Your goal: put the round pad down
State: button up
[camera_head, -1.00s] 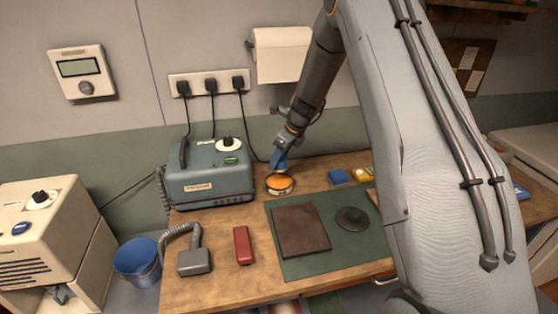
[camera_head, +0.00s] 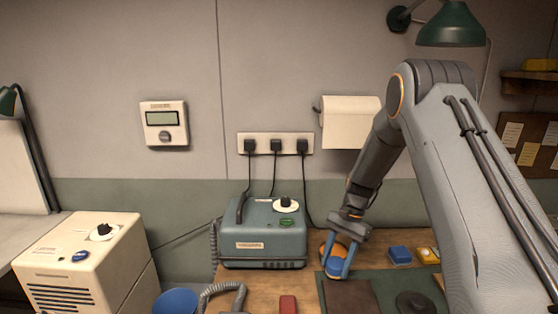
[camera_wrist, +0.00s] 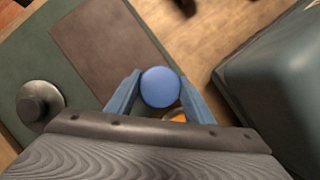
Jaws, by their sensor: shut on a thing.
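The round pad is a blue disc (camera_wrist: 160,87) between the blue fingers of my gripper (camera_wrist: 160,80) in the wrist view. It also shows small in the head view (camera_head: 333,268), low between the fingers. My gripper (camera_head: 338,266) is shut on it. The pad is by the left back edge of the green mat (camera_head: 377,281), in front of a round orange-topped tin (camera_head: 327,249). My gripper partly hides the tin, and only a bit of its orange (camera_wrist: 175,117) shows in the wrist view. I cannot tell whether the pad touches the bench.
A brown plate (camera_wrist: 98,40) and a grey knobbed disc (camera_wrist: 38,103) lie on the mat. A grey-green box unit (camera_head: 262,240) stands left of the tin. A blue block (camera_head: 400,255) and a yellow one (camera_head: 428,255) are to the right. A red block (camera_head: 288,304) lies in front.

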jog(key=s+n, duration=0.1)
jog(key=n, duration=0.1)
jog(key=s+n+h, duration=0.1)
jog(key=n, duration=0.1)
jog(key=s+d+f+n+g+h+b, duration=0.1)
jog(key=n, duration=0.1)
jog(key=shift+s, duration=0.4)
jog(key=shift+s+d+n+h, duration=0.3)
jog(key=shift+s+n, duration=0.1)
jog(key=shift+n, duration=0.4)
jog(key=shift+s+d+n+h, duration=0.2)
jog(key=shift+s+n+h, duration=0.15)
jog(key=shift+n, duration=0.45)
